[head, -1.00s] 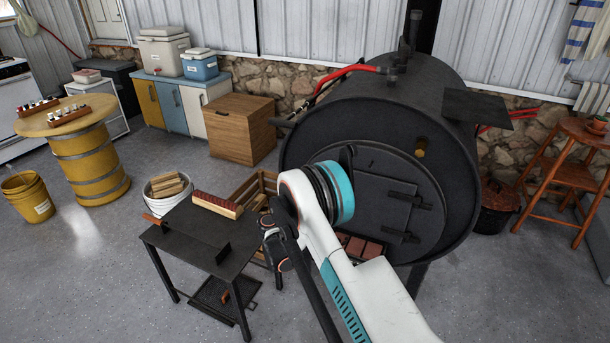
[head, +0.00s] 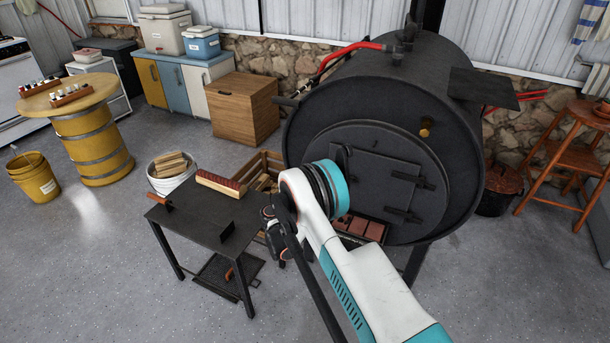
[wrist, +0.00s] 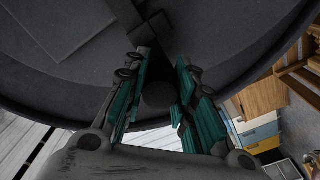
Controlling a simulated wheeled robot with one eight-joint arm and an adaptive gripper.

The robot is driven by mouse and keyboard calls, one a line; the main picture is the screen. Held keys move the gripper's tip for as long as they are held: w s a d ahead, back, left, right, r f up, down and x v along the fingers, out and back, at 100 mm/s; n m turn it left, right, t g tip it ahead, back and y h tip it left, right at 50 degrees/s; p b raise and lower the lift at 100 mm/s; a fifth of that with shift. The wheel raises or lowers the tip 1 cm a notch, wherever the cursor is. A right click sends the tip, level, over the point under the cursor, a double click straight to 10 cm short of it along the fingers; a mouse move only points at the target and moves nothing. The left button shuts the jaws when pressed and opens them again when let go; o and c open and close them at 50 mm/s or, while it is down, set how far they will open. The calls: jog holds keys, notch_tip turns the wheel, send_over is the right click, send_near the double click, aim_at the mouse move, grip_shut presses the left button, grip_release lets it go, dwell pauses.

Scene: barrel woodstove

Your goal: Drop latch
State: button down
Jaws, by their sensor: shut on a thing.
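The black barrel stove (head: 440,110) stands on the right with its round front toward me. Its square door (head: 385,180) looks shut, with two dark hinge straps on its right side. Part of the door (wrist: 60,25) shows at upper left there; the latch's catch is hard to make out.
A black metal table (head: 205,225) with a red-bristled brush (head: 221,185) stands left of my arm. A wooden crate (head: 262,165) and a white bucket of split wood (head: 172,175) are behind it. A wooden stool (head: 570,160) stands at right.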

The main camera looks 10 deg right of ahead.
jog(key=shift+a, duration=0.15)
jog(key=c, duration=1.3)
grip_release()
jog(key=shift+f, duration=0.15)
jog(key=v, duration=1.2)
